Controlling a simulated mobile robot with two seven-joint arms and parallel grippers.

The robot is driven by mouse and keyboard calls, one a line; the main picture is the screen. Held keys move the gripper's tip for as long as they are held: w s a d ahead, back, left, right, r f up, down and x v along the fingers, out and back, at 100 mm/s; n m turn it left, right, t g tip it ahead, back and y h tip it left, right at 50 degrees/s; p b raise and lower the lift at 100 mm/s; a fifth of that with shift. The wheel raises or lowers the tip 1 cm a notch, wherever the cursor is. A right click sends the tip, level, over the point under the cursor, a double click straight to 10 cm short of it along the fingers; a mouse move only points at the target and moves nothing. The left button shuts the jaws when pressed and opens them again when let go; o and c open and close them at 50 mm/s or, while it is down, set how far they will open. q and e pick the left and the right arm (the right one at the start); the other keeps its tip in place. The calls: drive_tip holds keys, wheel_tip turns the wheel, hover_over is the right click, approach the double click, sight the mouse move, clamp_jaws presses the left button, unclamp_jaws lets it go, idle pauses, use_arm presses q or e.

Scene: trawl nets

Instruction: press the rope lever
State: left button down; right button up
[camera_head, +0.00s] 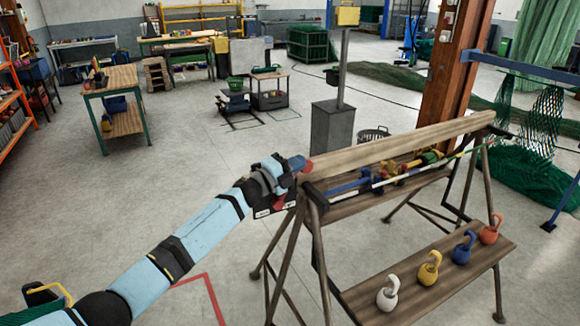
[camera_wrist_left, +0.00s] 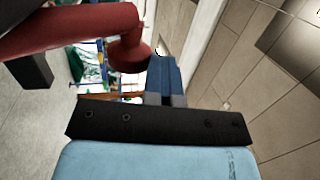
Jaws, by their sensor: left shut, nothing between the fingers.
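A red lever end (camera_head: 307,166) shows at the left end of the wooden beam on the trestle stand, and another red part (camera_head: 279,203) shows lower down beside my wrist. In the left wrist view a thick red bar (camera_wrist_left: 75,28) comes in from the upper left and ends in a rounded knob (camera_wrist_left: 130,52). My left gripper (camera_head: 297,163) is shut and empty at the beam's end, close to the red end. Its blue fingers (camera_wrist_left: 167,78) are just right of the knob; I cannot tell whether they touch. The arm hides part of the lever. My right gripper is not in view.
The trestle stand has a wooden beam (camera_head: 400,143), colored rods (camera_head: 385,178) and a lower shelf (camera_head: 418,283) with white, yellow, blue and orange hooked weights. A grey pedestal (camera_head: 333,128) and rusty post (camera_head: 455,70) stand behind.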

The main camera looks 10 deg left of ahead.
use_arm(q)
drive_tip(key=shift+w+d+f+p, duration=0.15)
drive_tip(key=shift+w+d+p, duration=0.25)
drive_tip(key=shift+d, duration=0.3)
drive_tip(key=shift+w+d+f+g+y, duration=0.35)
drive_tip(key=shift+d+f+g+y, duration=0.05)
drive_tip(key=shift+g+y, duration=0.1)
